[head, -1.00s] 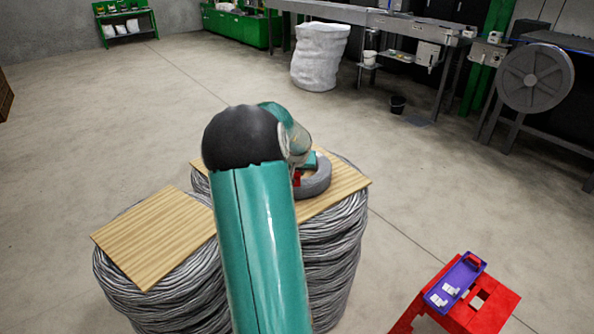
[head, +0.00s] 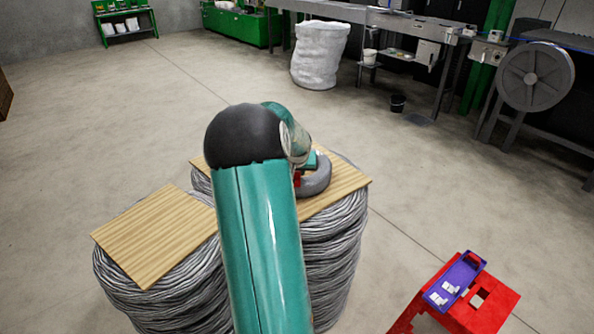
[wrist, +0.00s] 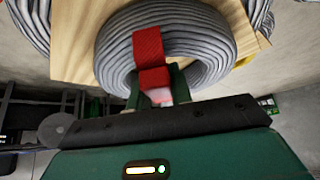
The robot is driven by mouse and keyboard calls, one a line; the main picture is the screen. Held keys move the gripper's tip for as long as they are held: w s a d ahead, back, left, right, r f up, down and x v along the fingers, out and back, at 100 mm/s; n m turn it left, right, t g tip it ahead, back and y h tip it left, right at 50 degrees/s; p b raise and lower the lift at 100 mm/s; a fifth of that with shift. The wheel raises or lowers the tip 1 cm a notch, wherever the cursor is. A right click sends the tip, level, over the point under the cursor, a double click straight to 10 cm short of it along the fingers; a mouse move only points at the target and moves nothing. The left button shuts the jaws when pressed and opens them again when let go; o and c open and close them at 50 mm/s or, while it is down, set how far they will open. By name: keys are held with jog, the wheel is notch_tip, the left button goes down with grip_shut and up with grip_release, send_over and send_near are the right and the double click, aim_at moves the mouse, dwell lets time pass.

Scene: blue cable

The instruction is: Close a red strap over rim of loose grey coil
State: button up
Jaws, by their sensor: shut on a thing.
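The loose grey coil (head: 318,181) lies on a wooden board on top of a cable stack, partly hidden behind my arm. In the wrist view the coil (wrist: 205,38) fills the upper middle. My gripper (wrist: 156,92) is at the rim, shut on the strap's outer end, with a pale piece between the fingers. In the head view only a little red (head: 297,178) shows beside the coil. Whether the strap's ends meet is hidden.
A second wooden board (head: 155,235) on a grey cable stack stands to the left. A red stool (head: 483,318) with a purple tray (head: 455,281) stands at the lower right. Benches and a grey reel (head: 536,77) line the back.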

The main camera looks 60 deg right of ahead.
jog(key=o, duration=1.2)
jog(key=shift+c, duration=0.2)
jog(key=shift+r, duration=3.5)
